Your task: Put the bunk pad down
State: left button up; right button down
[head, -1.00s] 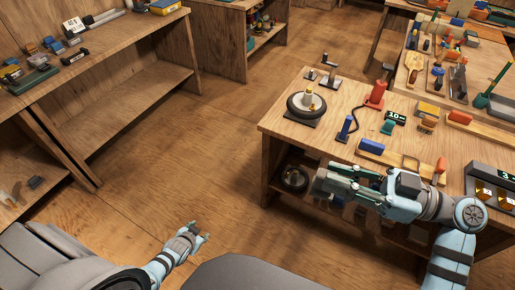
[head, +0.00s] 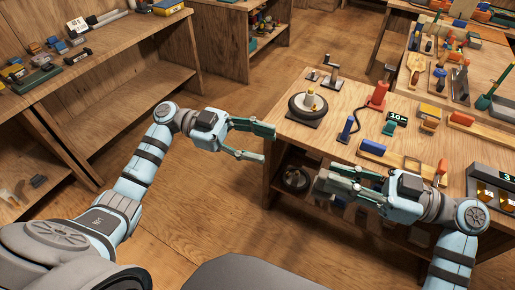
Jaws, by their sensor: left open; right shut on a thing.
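My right gripper (head: 345,186) is shut on the bunk pad (head: 325,184), a small greyish piece partly hidden by the fingers. It holds the pad in front of the workbench's near edge, over the open shelf below the top. My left gripper (head: 268,144) is open and empty, with its two green fingers spread apart. It is beside the left front corner of the workbench (head: 290,133).
A shelf unit (head: 130,85) is at the left. Floor is clear between.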

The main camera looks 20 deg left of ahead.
pick_arm(q)
jog(key=s+d+n+g, duration=0.1)
jog(key=d, duration=1.1)
jog(key=shift+s+f, duration=0.4)
jog(key=shift+f, duration=0.05)
jog(key=shift+a, duration=0.1)
jog(key=c, duration=0.3)
pick_arm(e)
jog(key=shift+a, duration=0.1)
pick_arm(q)
grip_shut()
pick_arm(e)
jog(key=c, duration=1.4)
grip_release()
jog(key=shift+o, duration=0.3)
